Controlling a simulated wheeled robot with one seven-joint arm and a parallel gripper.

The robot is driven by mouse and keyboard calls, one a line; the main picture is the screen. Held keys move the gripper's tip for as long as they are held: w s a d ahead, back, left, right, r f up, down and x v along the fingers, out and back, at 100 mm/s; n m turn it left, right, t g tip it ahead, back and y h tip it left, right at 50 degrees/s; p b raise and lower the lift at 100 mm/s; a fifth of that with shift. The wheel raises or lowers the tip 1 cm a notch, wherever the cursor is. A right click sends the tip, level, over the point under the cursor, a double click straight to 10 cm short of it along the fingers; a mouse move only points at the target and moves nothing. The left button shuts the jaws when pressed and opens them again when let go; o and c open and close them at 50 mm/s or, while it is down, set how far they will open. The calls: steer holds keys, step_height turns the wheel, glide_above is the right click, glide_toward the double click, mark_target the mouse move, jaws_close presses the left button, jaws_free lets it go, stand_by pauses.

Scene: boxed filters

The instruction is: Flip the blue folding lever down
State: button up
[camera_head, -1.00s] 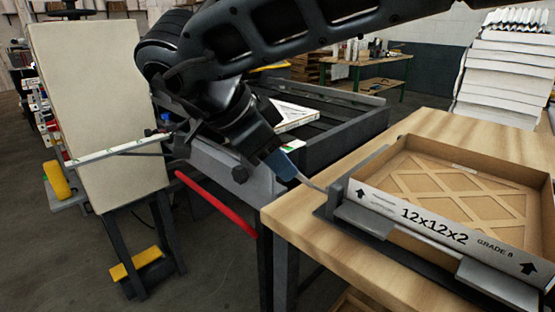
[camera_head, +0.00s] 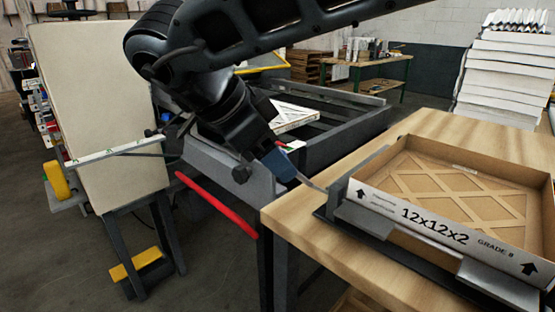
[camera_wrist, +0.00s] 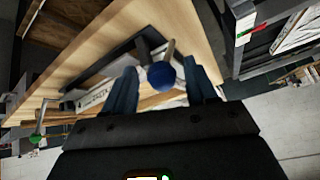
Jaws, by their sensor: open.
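The blue folding lever shows in the wrist view as a round blue knob (camera_wrist: 161,77) on a short grey rod, at the edge of the wooden table. My gripper (camera_wrist: 161,70) is open, with one dark blue finger on each side of the knob. I cannot tell whether either finger touches it. In the head view my gripper (camera_head: 284,164) is at the table's left corner, pointing down and right. The lever's thin grey rod (camera_head: 312,186) runs from the fixture toward the fingers there. The knob is hidden behind the fingers in that view.
A cardboard tray (camera_head: 450,190) marked 12x12x2 sits in a grey fixture on the wooden table (camera_head: 300,225). A red bar (camera_head: 216,204) sticks out left of the table. A dark conveyor frame (camera_head: 345,135) with a boxed filter (camera_head: 291,115) stands behind my gripper.

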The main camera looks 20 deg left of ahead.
steer(key=v, duration=0.6)
steer(key=shift+r, duration=0.15)
steer(key=shift+s, duration=0.1)
